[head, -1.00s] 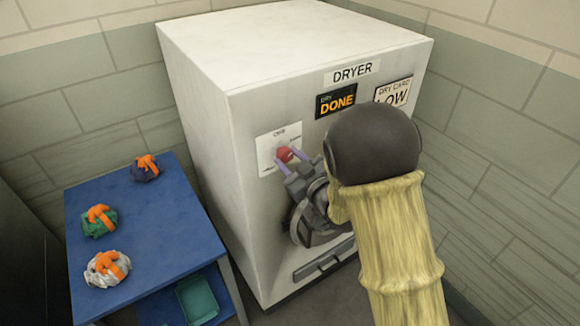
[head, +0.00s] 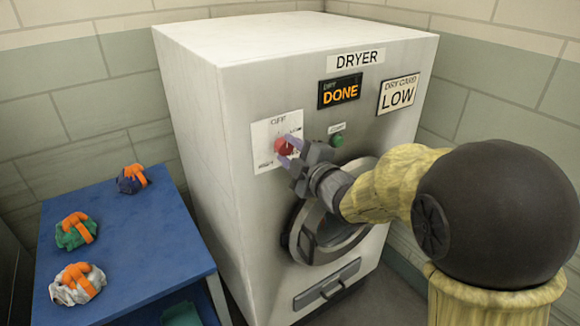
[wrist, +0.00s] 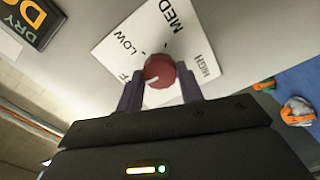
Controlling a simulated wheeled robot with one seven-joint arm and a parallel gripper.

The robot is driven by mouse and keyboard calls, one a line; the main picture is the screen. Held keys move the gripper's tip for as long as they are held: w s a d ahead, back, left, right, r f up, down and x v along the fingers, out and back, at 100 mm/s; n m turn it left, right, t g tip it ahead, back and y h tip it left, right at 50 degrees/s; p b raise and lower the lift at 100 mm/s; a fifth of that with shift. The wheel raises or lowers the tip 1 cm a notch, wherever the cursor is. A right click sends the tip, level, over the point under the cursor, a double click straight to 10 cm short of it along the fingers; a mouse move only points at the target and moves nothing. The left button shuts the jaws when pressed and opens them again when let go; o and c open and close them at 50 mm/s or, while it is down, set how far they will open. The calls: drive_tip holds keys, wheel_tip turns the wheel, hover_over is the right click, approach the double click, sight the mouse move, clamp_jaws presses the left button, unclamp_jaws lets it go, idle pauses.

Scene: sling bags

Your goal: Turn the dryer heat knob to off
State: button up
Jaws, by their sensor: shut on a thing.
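The red heat knob (head: 283,146) sits on a white dial plate (head: 265,158) on the dryer's front. It also shows in the wrist view (wrist: 159,70), where the dial plate (wrist: 188,45) reads LOW, MED and HIGH. A label ending in F is partly hidden beside my finger. A pale mark on the knob's lower left points roughly toward that label; its exact alignment is hard to tell. My gripper (head: 288,153) has its purple fingers on either side of the knob and is shut on it. The white dryer (head: 228,135) fills the middle of the head view.
A green button (head: 337,140) and round door (head: 335,235) are close to my gripper. A DONE display (head: 340,91) and LOW card (head: 398,94) are above. A blue table (head: 150,235) with several bundles stands left of the dryer.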

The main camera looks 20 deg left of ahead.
drive_tip(key=shift+f+n+b, duration=0.15)
drive_tip(key=shift+n+b, duration=0.45)
drive_tip(key=shift+b, duration=0.05)
drive_tip(key=o, duration=1)
drive_tip(key=b+v, duration=0.1)
drive_tip(key=v, duration=1.6)
drive_tip(key=shift+d+b, duration=0.25)
drive_tip(key=shift+b, duration=0.15)
drive_tip(key=shift+d, duration=0.1)
